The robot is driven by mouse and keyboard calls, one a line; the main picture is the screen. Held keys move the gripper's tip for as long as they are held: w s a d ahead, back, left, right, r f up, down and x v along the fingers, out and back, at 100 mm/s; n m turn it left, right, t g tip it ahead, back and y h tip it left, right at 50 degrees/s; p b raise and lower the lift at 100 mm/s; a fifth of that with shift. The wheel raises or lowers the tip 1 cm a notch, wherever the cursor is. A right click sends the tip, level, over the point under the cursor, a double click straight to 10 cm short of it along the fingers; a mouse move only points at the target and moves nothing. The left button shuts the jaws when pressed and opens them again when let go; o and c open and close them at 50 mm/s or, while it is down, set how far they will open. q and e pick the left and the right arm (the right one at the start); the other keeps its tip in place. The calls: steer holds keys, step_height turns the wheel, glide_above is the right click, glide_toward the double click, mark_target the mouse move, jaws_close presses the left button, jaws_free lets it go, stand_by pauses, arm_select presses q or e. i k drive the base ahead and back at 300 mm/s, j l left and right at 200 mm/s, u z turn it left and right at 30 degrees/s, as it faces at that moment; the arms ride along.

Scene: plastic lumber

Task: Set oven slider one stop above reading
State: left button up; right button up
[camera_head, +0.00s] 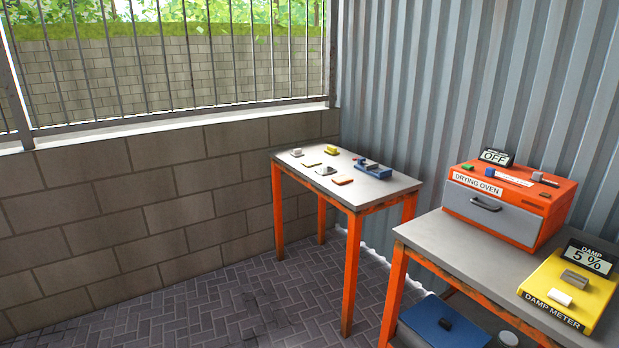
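The orange drying oven (511,203) stands at the back of the right table, its grey drawer front (490,208) with a dark handle closed. On its top are a small display (495,157) reading OFF, a green button (467,168), a blue block (490,172), a white strip (514,180) and a dark knob (537,176) by the strip's right end. The strip's markings are too small to read. The yellow damp meter (562,295) lies at the right; its display (589,259) reads DAMP 5 %. A grey block and a white block sit on the meter. Neither gripper is in view.
The grey right table (450,247) has bare room before the oven. A blue lidded box (442,325) sits beneath it. A smaller table (350,188) at centre holds several small blocks and a blue tool (373,168). Paved floor lies open at left.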

mark_target(490, 172)
steer(key=z, duration=1.35)
